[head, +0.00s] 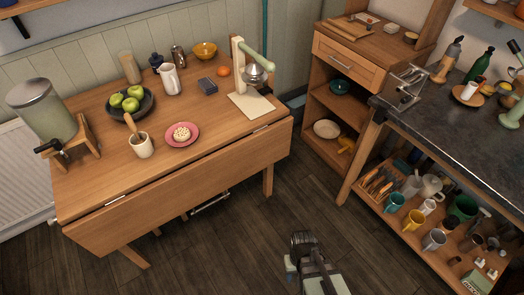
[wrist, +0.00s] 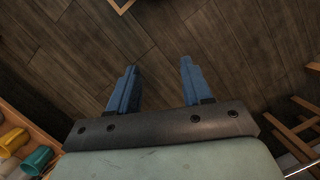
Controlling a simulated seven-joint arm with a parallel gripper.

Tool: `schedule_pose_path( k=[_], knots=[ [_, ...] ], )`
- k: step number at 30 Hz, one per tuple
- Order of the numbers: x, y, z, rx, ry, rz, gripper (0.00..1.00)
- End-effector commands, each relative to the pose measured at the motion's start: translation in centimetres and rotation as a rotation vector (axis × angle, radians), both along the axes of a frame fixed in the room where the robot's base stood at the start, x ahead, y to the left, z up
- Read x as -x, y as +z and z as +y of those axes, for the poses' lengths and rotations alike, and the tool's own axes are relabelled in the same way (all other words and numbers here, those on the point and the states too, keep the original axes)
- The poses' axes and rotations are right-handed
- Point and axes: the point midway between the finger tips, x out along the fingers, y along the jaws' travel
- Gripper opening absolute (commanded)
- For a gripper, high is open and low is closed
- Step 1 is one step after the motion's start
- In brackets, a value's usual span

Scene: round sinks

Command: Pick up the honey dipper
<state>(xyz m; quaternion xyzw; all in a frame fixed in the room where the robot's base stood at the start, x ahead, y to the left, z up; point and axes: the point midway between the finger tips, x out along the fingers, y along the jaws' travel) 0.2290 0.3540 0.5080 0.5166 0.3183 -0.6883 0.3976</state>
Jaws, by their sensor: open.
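A cream cup (head: 141,149) stands near the front left of the wooden table. A slim wooden handle (head: 132,124) leans up out of it; this may be the honey dipper, but its lower end is hidden in the cup. I cannot make out a dipper head anywhere in view. My gripper (wrist: 158,65) is open and empty in the wrist view, its two blue fingers apart over the dark plank floor. In the head view my arm is at the bottom centre, well away from the table.
The wooden table (head: 95,180) also holds a pink plate (head: 169,139), a dark bowl of green apples (head: 148,106), a drink dispenser (head: 42,108) and a green-handled press (head: 241,68). A dark-topped counter (head: 420,118) with a crowded lower shelf stands right. Floor between is clear.

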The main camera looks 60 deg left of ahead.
Motion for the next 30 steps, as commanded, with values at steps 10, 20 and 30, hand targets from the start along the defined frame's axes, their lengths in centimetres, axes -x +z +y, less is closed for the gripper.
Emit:
schedule_pose_path(
  k=[10, 20, 30],
  knots=[
    [7.5, 3.1, 9.5, -0.124, 0.172, 0.019, 0.49],
    [17.8, 7.0, 18.4, -0.313, 0.306, 0.076, 0.49],
    [32.0, 13.7, 27.2, -0.610, 0.431, 0.199, 0.49]
  ],
)
